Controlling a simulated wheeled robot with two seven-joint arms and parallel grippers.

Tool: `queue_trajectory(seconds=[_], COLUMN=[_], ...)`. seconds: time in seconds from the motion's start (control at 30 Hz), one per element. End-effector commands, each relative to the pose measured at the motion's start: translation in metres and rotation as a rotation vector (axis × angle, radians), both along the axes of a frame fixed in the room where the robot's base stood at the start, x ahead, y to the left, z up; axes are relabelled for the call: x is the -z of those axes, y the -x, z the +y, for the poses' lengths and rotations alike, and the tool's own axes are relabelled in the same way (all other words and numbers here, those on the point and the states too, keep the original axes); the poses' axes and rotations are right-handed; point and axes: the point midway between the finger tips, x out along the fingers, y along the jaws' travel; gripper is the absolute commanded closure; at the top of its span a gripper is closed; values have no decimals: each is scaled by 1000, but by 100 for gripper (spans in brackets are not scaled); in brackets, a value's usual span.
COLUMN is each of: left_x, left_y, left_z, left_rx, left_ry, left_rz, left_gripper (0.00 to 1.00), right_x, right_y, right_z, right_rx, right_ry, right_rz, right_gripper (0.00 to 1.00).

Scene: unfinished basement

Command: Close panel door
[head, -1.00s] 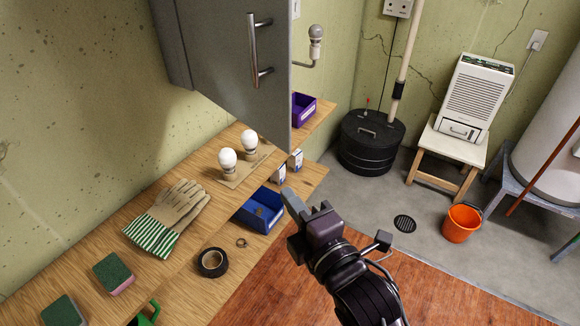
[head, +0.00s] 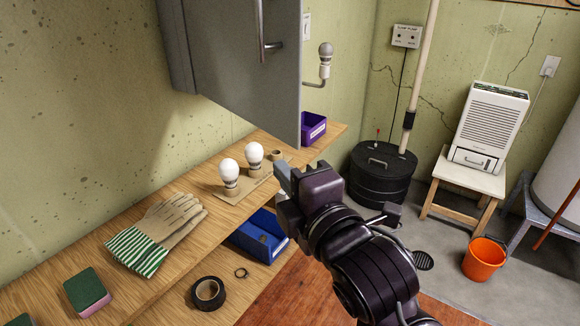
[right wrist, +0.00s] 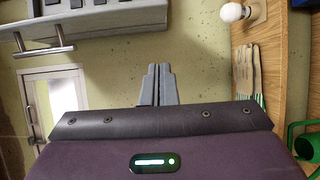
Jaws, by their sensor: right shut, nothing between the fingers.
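The grey panel door (head: 235,75) with its bar handle (head: 262,35) stands open from the wall at the top of the head view. Its upper part is cut off by the picture edge. My right gripper (head: 283,180) is shut and empty, below the door's lower right corner, and appears apart from it. Its closed fingers also show in the right wrist view (right wrist: 157,84). A grey metal part with a bar handle (right wrist: 52,50) is at the upper left there; I cannot tell if it is the same door. My left gripper is not in view.
The wooden shelf below holds two bulbs (head: 229,173), gloves (head: 160,232) and a sponge (head: 86,291). A blue bin (head: 258,238) and black tape (head: 208,293) lie lower. A lamp socket (head: 325,62) sticks out right of the door. Floor is open toward the orange bucket (head: 484,260).

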Motion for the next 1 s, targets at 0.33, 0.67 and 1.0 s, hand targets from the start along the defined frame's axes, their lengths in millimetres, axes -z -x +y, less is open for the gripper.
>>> queue_trajectory(seconds=[0.33,0.67,1.0], left_x=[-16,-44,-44], left_y=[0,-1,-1], left_z=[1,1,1], left_rx=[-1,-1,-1], left_ry=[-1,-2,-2], left_rz=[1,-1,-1], left_gripper=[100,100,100], right_x=[-4,-2,0], right_y=[-51,-74,-76], right_z=[24,-5,-7], right_rx=[3,4,2], right_ry=[-1,1,1], right_rz=[5,3,2], right_gripper=[100,100,100])
